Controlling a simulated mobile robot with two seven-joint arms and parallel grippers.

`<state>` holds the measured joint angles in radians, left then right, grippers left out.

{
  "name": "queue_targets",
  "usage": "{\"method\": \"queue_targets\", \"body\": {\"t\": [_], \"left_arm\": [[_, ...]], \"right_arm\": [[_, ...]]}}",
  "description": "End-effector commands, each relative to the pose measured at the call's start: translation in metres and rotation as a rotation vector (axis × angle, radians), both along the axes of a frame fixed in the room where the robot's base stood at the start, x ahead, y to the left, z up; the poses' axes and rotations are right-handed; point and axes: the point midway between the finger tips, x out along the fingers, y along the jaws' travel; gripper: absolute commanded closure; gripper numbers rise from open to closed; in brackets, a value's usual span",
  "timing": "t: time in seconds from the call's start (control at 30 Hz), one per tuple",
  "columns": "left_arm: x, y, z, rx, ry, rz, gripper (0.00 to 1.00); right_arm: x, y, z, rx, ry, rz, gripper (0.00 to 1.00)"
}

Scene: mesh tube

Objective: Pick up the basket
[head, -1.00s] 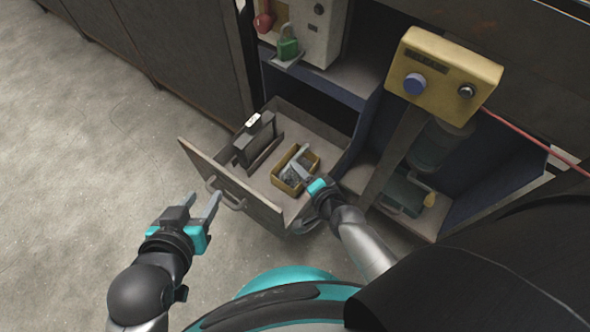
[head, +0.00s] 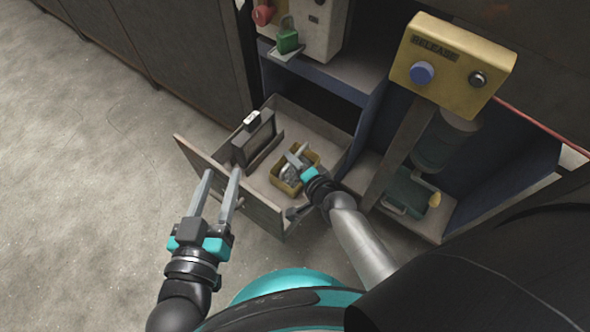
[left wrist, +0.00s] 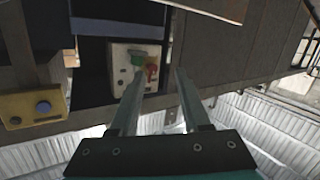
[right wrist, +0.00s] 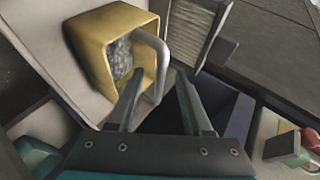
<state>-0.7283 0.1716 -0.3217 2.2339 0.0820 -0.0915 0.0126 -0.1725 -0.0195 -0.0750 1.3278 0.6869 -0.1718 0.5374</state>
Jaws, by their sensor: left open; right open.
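The basket (head: 287,187) is a small yellow box with a grey bail handle, inside an open drawer. It also shows in the right wrist view (right wrist: 87,48), with grey mesh-like stuff inside and its handle (right wrist: 163,58) standing out from the opening. My right gripper (head: 297,160) is open over the basket. In the right wrist view its fingertips (right wrist: 158,74) lie either side of the handle, which appears between them; contact cannot be told. My left gripper (head: 222,172) is open and empty by the drawer's front panel. It also shows in the left wrist view (left wrist: 160,70).
The drawer (head: 230,187) also holds a dark upright case (head: 254,140) left of the basket. A yellow button box (head: 452,65) on a post stands right of the drawer. The floor at left is clear.

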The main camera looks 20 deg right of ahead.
Motion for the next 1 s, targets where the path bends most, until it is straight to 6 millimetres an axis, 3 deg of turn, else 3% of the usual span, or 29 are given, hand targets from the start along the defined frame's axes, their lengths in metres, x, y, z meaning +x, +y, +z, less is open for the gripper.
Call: {"method": "queue_targets", "body": {"t": [0.47,0.9,1.0], "left_arm": [[-0.0039,-0.0035,0.0058,-0.043,-0.063,0.004,0.53],[-0.0038,-0.0035,0.0058,-0.043,-0.063,0.004,0.53],[-0.0038,-0.0035,0.0057,-0.042,-0.062,0.003,0.53]], "right_arm": [[0.0060,0.0013,-0.0033,0.000,0.000,0.000,0.50],[0.0057,0.0014,-0.0034,0.000,0.000,0.000,0.97],[0.0057,0.0014,-0.0034,0.000,0.000,0.000,1.00]]}}
